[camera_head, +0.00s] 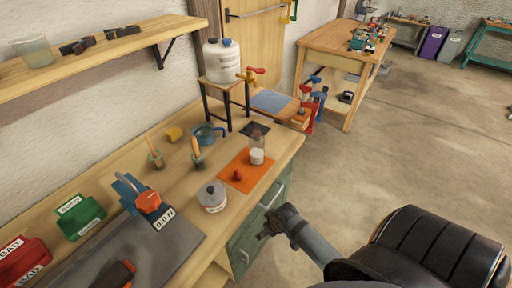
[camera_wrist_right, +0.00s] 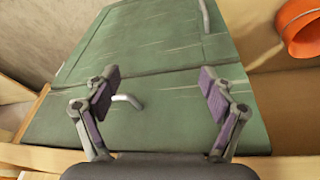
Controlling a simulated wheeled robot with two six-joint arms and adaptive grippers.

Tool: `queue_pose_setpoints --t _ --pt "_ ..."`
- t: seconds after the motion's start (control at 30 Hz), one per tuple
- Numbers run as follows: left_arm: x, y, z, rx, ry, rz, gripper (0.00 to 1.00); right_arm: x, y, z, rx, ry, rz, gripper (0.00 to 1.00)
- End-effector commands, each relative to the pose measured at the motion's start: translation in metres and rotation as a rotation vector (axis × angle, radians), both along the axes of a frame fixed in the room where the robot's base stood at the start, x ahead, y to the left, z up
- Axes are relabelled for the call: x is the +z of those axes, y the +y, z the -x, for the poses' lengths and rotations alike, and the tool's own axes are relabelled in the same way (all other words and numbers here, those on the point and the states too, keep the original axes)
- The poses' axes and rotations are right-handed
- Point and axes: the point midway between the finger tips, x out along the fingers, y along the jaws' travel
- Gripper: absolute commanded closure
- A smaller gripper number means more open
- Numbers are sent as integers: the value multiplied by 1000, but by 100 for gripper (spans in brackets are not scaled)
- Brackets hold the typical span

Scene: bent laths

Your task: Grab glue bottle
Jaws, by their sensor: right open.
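No bottle carries a label that I can read as glue. A small white-capped or white container (camera_head: 257,156) stands on the orange mat (camera_head: 262,175), with a translucent bottle-like shape (camera_head: 258,140) right behind it. A small red piece (camera_head: 238,174) lies on the same mat. A grey-lidded round tin (camera_head: 213,196) stands left of the mat. My right gripper (camera_head: 268,228) is beside the bench's front, lower than its top and apart from these things. In the right wrist view it is open and empty (camera_wrist_right: 158,82), facing green cabinet fronts. My left gripper is out of view.
The bench's green cabinet (camera_head: 243,244) with metal handles is close to my right gripper. Brushes, a blue cup (camera_head: 207,134), a blue-and-orange tool (camera_head: 140,195) and a white jug (camera_head: 221,60) on a stand occupy the bench. Open floor lies to the right.

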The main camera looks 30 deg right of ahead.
Motion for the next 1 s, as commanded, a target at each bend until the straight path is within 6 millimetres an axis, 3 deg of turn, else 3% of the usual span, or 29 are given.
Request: queue_pose_setpoints --t 0.03,0.13,0.2,0.27,0.47,0.7,0.83,1.0 --pt "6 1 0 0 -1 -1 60 26 4 -4 13 -13 0 17" --pt "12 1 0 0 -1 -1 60 72 11 -10 45 -36 -5 17" --pt "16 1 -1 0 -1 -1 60 108 11 -27 85 -65 -8 17" --pt "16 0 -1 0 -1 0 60 122 5 -44 110 -81 -17 17" --pt "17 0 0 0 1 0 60 172 -31 -106 152 -141 -44 17" --pt "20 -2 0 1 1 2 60 257 -84 -165 141 -221 -77 17" --pt "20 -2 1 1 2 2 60 285 -98 -176 130 -246 -93 17" --pt "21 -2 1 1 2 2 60 283 -98 -180 127 -248 -103 17"
